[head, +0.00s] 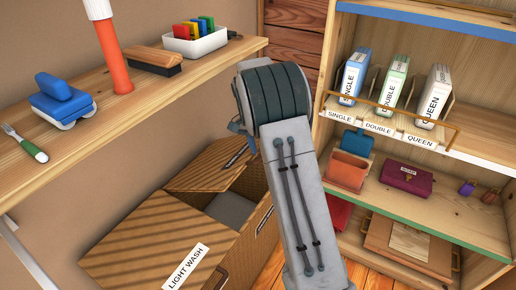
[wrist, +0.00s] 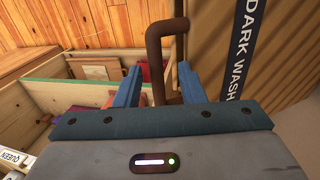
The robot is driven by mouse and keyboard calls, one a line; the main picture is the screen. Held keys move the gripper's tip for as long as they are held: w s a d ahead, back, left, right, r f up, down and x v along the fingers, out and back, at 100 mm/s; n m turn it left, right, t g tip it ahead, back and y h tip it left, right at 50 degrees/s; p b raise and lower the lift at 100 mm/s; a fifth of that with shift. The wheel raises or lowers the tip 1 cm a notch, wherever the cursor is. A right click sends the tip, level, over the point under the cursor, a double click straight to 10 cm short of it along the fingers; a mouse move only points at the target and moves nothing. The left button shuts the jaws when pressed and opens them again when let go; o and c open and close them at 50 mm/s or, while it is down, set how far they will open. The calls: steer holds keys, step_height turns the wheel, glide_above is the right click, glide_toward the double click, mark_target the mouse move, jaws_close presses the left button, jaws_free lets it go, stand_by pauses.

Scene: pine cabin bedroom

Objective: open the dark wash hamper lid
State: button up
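The dark wash hamper lid (head: 208,166) is a striped brown panel behind the light wash lid in the head view. It looks tilted, with a gap and a grey surface (head: 231,208) showing in front of it. In the wrist view its panel carries a "DARK WASH" label (wrist: 243,45) at the right. A dark brown bent handle (wrist: 154,62) stands beside it. My gripper (wrist: 160,75) has its two blue fingers apart, with the handle between them. A gap shows between the left finger and the handle.
The closed-looking light wash hamper lid (head: 145,245) lies nearer. A wooden shelf (head: 110,115) with a brush, a white bin and other items overhangs at the left. An open shelf unit (head: 480,210) with boxes and bags stands close to my arm's right.

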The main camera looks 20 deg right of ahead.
steer(key=s+d+r, duration=0.6)
steer(key=d+r, duration=0.3)
steer(key=r, duration=0.2)
steer(key=shift+s+d, duration=0.2)
steer(key=shift+s, duration=0.1)
